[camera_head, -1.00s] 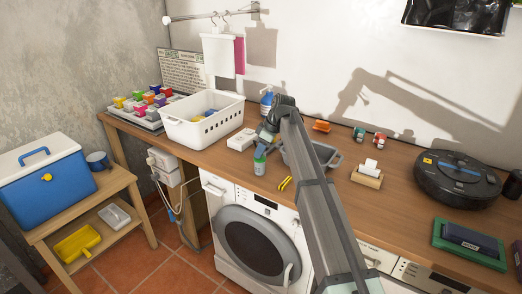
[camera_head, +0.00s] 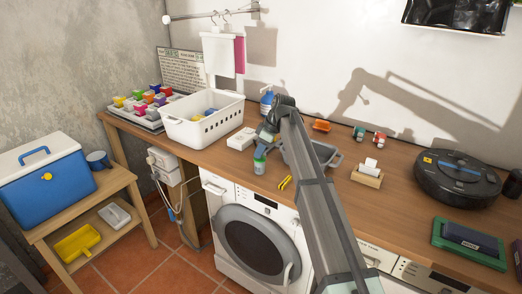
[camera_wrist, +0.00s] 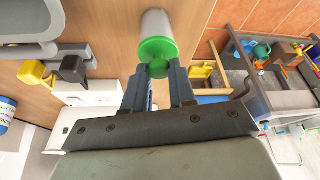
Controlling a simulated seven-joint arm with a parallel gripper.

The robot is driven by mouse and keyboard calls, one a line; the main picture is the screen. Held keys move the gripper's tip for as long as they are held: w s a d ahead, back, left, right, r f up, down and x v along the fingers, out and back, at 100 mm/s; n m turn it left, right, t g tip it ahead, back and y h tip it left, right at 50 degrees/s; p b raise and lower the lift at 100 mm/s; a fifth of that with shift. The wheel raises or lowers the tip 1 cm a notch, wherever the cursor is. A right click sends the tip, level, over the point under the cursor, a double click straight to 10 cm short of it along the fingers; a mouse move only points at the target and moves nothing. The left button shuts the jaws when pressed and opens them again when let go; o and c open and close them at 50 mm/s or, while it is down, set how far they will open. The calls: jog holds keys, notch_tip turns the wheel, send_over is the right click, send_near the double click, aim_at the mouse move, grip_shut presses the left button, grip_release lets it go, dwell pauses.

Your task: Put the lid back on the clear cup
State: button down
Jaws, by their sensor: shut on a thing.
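The green lid (camera_wrist: 158,50) has a round knob, and my gripper (camera_wrist: 160,75) is shut on that knob in the wrist view. The clear cup (camera_wrist: 155,22) shows directly beyond the lid, lined up with it. I cannot tell whether the lid touches the rim or hangs just over it. In the head view the cup (camera_head: 259,167) stands near the front edge of the counter, above the washing machine. My gripper (camera_head: 265,138) is right above it, its fingers partly hidden by my arm.
A grey tray (camera_head: 325,157) lies just right of the cup, partly behind my arm. A small white box (camera_head: 241,139) and a white basket (camera_head: 203,126) stand to the left. A blue pump bottle (camera_head: 267,100) is behind. A yellow-black tool (camera_head: 285,183) lies at the counter's edge.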

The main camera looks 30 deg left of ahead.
jog(key=c, duration=0.8)
grip_release()
jog(key=shift+c, duration=0.2)
jog(key=shift+o, duration=0.3)
jog(key=o, duration=0.4)
jog(key=shift+r, duration=0.1)
jog(key=shift+r, duration=3.4)
jog(key=shift+c, duration=0.2)
grip_shut()
